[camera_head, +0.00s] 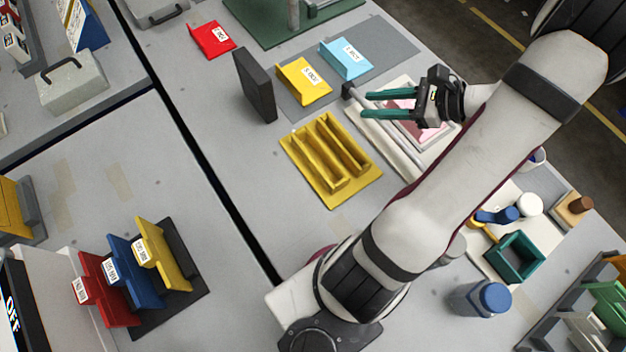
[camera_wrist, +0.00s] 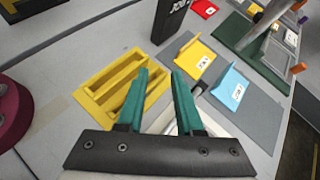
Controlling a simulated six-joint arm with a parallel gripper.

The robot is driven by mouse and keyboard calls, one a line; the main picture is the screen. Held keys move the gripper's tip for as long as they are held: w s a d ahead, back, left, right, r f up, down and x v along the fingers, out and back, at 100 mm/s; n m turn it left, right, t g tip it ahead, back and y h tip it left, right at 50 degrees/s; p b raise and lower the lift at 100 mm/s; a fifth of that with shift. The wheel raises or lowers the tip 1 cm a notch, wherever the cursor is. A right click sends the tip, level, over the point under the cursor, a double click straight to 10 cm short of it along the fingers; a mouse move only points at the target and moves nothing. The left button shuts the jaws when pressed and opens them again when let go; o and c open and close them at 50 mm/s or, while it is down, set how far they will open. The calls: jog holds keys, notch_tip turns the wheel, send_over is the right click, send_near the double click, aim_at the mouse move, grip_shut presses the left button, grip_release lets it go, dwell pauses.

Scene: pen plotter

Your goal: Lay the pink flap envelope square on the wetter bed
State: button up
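A pink flat piece (camera_head: 432,134), which looks like the pink envelope, lies on a pale framed bed (camera_head: 402,150) right of the yellow rack. My gripper and arm cover much of both, so I cannot tell whether the piece is square to the bed. My gripper (camera_head: 366,104) is above them with its two green fingers apart and nothing between them. In the wrist view the open fingers (camera_wrist: 160,74) point toward the yellow rack and grey mat. Only a sliver of the pale bed shows there below the fingers, and no pink is visible.
The yellow slotted rack (camera_head: 332,160) and a dark upright block (camera_head: 255,85) stand left of the bed. A teal box (camera_head: 515,257) stands right of my arm.

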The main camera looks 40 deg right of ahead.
jog(key=w+a+r+n+g+y, duration=0.1)
jog(key=a+r+n+g, duration=0.3)
jog(key=a, duration=0.4)
jog(key=a+r+n+g, duration=0.1)
jog(key=a+n+g, duration=0.2)
jog(key=a+n, duration=0.45)
jog(key=s+a+r+n+g+h, duration=0.2)
jog(key=s+a+n+h, duration=0.3)
jog(key=s+a+n, duration=0.5)
jog(key=shift+s+a+n+g, duration=0.25)
jog(key=shift+a+n+g, duration=0.1)
jog(key=shift+a+g, duration=0.15)
